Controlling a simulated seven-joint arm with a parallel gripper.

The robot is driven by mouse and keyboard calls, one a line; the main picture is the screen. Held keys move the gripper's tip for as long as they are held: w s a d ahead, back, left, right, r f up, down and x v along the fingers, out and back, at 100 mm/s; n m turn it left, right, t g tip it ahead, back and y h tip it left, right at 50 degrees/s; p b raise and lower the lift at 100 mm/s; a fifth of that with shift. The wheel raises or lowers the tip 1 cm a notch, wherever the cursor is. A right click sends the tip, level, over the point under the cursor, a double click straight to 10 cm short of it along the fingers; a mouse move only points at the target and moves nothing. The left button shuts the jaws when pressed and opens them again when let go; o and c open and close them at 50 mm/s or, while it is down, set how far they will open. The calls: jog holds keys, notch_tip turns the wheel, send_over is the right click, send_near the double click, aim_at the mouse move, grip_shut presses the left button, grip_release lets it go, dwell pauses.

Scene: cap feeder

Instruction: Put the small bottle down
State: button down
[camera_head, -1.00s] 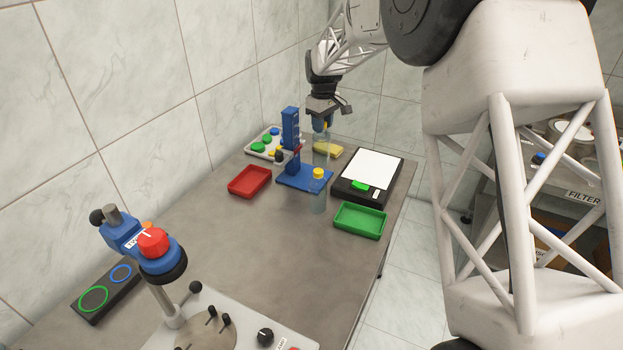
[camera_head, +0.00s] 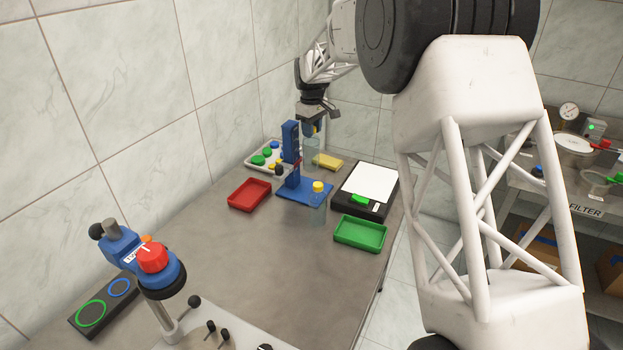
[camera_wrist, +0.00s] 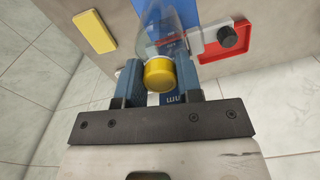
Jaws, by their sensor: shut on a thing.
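My gripper (camera_head: 311,129) is above the back of the bench and shut on a clear small bottle (camera_head: 311,150), right of the blue stand's (camera_head: 291,150) column. In the wrist view, the bottle's yellow cap (camera_wrist: 159,74) sits between the blue fingers of my gripper (camera_wrist: 160,82). Its clear body (camera_wrist: 170,28) points away from the wrist, partly over the blue stand. I cannot tell whether its base touches anything. A second clear bottle (camera_head: 317,213) with a yellow cap (camera_head: 318,187) stands upright at the front of the stand's base.
A yellow block (camera_head: 329,161) lies behind the stand. A scale (camera_head: 352,205) with a white top and a green tray (camera_head: 360,234) are to the right. A red tray (camera_head: 249,195) and a white tray (camera_head: 256,168) with coloured caps are to the left. The bench middle (camera_head: 250,245) is clear.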

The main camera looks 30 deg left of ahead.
aim_at(312, 154)
jog(key=shift+f, duration=3.05)
jog(key=shift+f, duration=1.9)
jog(key=c, duration=0.8)
grip_release()
notch_tip(312, 154, up, 12)
jog(key=shift+r, duration=0.15)
